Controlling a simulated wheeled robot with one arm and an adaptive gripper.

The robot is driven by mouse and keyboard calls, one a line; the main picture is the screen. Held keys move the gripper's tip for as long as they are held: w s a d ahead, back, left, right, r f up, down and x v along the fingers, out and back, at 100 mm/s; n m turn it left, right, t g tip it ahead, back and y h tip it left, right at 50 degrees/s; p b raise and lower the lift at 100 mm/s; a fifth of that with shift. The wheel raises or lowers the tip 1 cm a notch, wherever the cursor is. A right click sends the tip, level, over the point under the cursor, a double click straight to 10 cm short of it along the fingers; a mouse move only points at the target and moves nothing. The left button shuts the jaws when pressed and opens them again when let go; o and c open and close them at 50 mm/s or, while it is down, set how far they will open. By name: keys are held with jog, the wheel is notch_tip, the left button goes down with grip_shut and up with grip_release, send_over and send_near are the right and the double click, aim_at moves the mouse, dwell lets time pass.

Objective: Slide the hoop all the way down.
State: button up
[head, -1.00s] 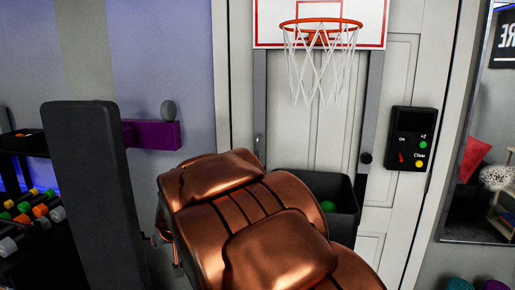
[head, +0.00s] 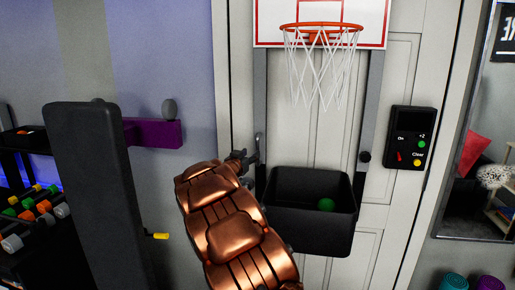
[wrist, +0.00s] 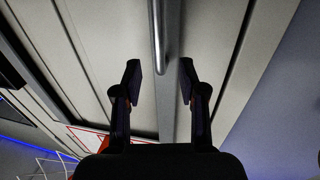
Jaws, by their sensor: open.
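The orange hoop (head: 322,26) with its white net (head: 322,65) is fixed to the white backboard (head: 270,25) high on the door in the head view. Grey rails (head: 260,80) run down the door below the backboard. My gripper (head: 250,158) is beside the left rail, well below the hoop. In the wrist view, my gripper (wrist: 160,82) is open and empty. A thin grey rod (wrist: 157,40) ends close to the line between its fingers, in front of the rail (wrist: 168,115). Part of the red-edged backboard (wrist: 90,140) shows at the bottom left of the wrist view.
A black bin (head: 310,225) with a green ball (head: 326,205) hangs below the hoop. A black scoreboard (head: 410,138) is right of it. A dark padded upright (head: 95,190) and a weight rack (head: 30,215) stand at the left.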

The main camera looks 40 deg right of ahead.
aim_at(257, 149)
jog(key=shift+p+x, duration=1.2)
jog(key=shift+x, duration=2.65)
jog(key=shift+s, duration=0.1)
grip_shut()
